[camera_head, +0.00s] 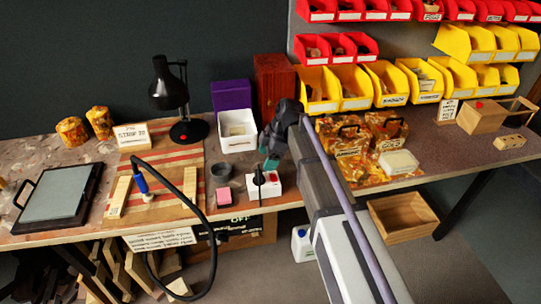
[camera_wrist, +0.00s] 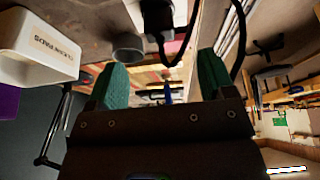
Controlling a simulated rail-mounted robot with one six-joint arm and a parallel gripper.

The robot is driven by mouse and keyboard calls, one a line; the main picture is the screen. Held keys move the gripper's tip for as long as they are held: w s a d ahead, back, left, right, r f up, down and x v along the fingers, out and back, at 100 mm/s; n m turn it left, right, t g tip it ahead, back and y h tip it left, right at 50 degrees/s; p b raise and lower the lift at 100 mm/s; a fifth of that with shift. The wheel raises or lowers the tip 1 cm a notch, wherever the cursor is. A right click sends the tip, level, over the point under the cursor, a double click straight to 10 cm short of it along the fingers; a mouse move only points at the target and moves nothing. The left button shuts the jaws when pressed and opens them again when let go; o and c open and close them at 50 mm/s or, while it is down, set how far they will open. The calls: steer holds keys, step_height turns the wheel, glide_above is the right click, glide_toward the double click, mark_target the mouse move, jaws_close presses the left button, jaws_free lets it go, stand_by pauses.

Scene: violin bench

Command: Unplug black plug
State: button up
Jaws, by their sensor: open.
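The black plug (camera_head: 259,177) stands upright in a white socket box (camera_head: 272,189) that has a red switch, near the front edge of the bench. In the wrist view a black plug-like body with a cord (camera_wrist: 157,18) shows at the top, beyond the fingertips. My gripper (camera_head: 270,159) is open and empty, its teal fingers behind and slightly above the plug. In the wrist view the two green fingers (camera_wrist: 163,78) are well apart, with nothing held between them. The plug appears apart from both fingers.
A dark grey cup (camera_head: 221,170) and a pink block (camera_head: 224,195) stand left of the socket box. A white bin (camera_head: 238,131) is behind, left of my gripper. A black lamp (camera_head: 185,130) stands further left. A thick black hose (camera_head: 205,210) loops over the front edge.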

mark_target(260, 172)
steer(key=b+x, duration=0.6)
steer(key=x, duration=0.2)
steer(key=shift+f+b, duration=0.4)
steer(key=shift+f, duration=0.05)
steer(key=shift+r, duration=0.15)
steer(key=c, duration=1)
